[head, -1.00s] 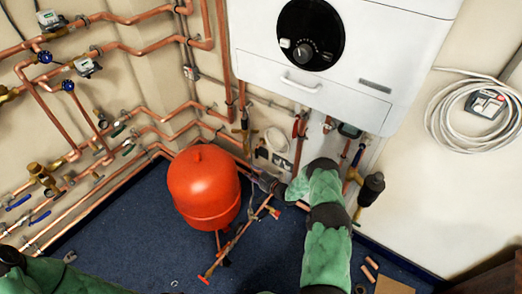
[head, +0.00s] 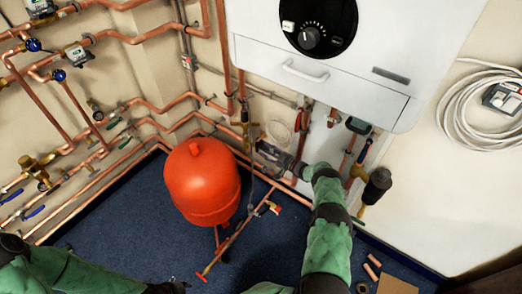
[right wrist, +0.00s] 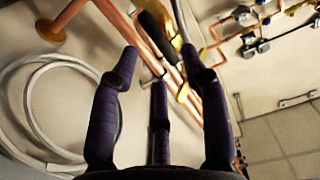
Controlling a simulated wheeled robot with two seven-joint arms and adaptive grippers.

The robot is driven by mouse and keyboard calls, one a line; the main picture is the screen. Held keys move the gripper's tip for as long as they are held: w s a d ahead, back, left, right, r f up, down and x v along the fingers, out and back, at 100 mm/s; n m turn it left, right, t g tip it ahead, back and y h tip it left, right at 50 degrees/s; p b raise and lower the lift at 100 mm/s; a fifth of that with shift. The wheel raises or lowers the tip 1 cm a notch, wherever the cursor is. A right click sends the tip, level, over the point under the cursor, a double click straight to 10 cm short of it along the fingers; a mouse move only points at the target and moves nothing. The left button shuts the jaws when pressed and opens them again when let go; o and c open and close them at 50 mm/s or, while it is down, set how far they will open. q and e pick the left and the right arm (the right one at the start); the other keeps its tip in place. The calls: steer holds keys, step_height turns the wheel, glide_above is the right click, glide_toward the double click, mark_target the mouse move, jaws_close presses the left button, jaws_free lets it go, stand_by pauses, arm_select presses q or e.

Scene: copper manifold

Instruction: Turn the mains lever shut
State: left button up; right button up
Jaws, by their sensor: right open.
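A brass valve (head: 245,122) sits on the vertical copper pipe below the boiler's left side. In the right wrist view a brass fitting (right wrist: 182,93) and a black handle (right wrist: 155,34) show beyond the fingers, against copper pipes; I cannot tell for sure which lever is the mains one. My right gripper (head: 268,153) reaches left under the boiler, close to that valve and pipe. Its purple fingers (right wrist: 160,80) are spread, with nothing between them. No contact with the lever shows.
The white boiler (head: 340,62) hangs above my right gripper. A red tank (head: 202,185) stands left of the arm, with a red-ended copper pipe (head: 235,237) beside it. Copper pipes with blue and green levers line the left wall. Coiled hose (head: 455,110) hangs right.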

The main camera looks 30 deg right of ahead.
mark_target(257, 147)
steer(key=shift+b+x, duration=0.45)
steer(key=shift+x, duration=1.4)
jaws_close()
